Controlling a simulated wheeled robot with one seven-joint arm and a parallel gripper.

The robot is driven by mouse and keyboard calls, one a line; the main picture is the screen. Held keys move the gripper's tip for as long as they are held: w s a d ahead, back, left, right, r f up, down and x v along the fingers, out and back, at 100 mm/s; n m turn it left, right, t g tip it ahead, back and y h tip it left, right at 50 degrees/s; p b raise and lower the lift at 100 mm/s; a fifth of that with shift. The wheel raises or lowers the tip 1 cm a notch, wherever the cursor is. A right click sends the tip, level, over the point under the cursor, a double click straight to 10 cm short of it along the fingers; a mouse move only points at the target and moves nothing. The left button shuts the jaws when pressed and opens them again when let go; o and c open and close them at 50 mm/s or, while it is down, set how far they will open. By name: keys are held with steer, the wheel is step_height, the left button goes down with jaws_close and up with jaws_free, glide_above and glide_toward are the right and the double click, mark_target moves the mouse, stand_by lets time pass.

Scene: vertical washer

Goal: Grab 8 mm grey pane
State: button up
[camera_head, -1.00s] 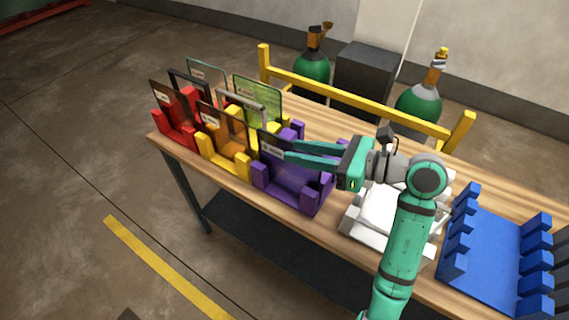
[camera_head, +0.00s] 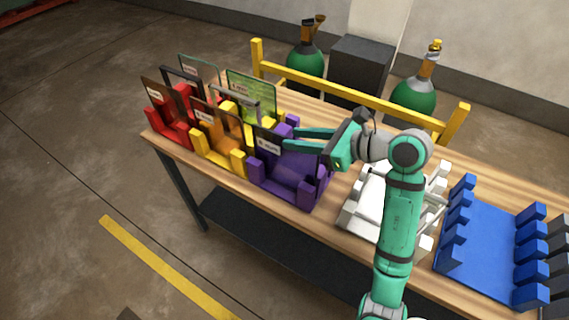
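A dark grey see-through pane (camera_head: 266,141) with a small white label stands upright in the purple rack (camera_head: 256,176). The label is too small to read. My gripper (camera_head: 286,139) reaches in from the right above the purple rack, its two green fingers apart. The fingertips are close to the right side of the grey pane. I cannot tell whether they touch it or whether any of it lies between them. The fingers hide part of the area behind the pane.
Orange (camera_head: 219,125), brown (camera_head: 160,102) and green (camera_head: 254,92) panes stand in the yellow (camera_head: 216,158) and red (camera_head: 171,130) racks at left. White (camera_head: 352,217) and blue (camera_head: 480,250) racks sit at right. A yellow rail (camera_head: 350,98) runs behind the table.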

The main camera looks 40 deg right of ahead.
mark_target(284, 137)
steer(key=shift+a+x, duration=0.15)
steer(key=shift+x, duration=0.9)
steer(key=shift+a+x, duration=0.15)
steer(key=shift+x, duration=0.95)
steer(key=shift+s+r, duration=0.1)
steer(key=shift+r, duration=0.05)
jaws_close()
steer(key=shift+r, duration=0.1)
